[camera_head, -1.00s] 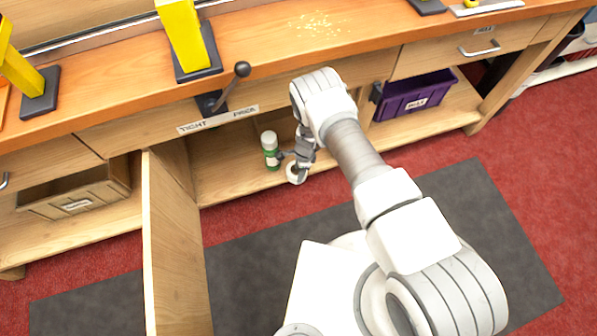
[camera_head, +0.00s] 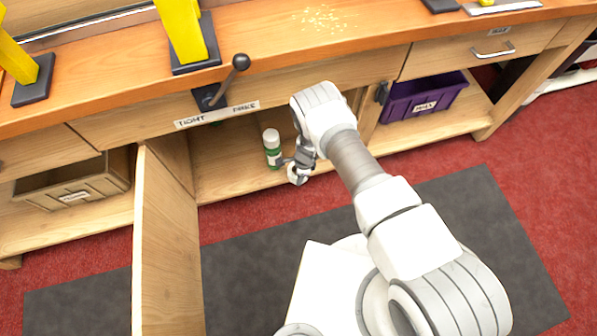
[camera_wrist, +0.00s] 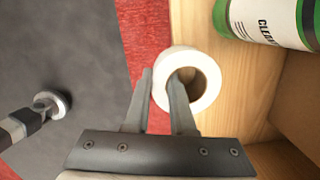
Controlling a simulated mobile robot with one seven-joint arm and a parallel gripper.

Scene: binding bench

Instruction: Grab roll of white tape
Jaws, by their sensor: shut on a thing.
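The roll of white tape (camera_wrist: 207,72) is at the front edge of the cupboard shelf, its round hole facing the wrist camera. My gripper (camera_wrist: 160,88) is shut on the roll's wall, one finger in the hole and the other outside. In the head view the roll (camera_head: 294,177) shows small and white at my gripper (camera_head: 299,167), beside a green and white bottle. I cannot tell whether the roll touches the shelf.
The green and white bottle (camera_head: 272,149) stands close left of my gripper; its label shows in the wrist view (camera_wrist: 268,18). The open cupboard door (camera_head: 168,250) juts out at left. A purple bin (camera_head: 424,97) sits on the right shelf. A lever (camera_head: 229,80) sticks out above.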

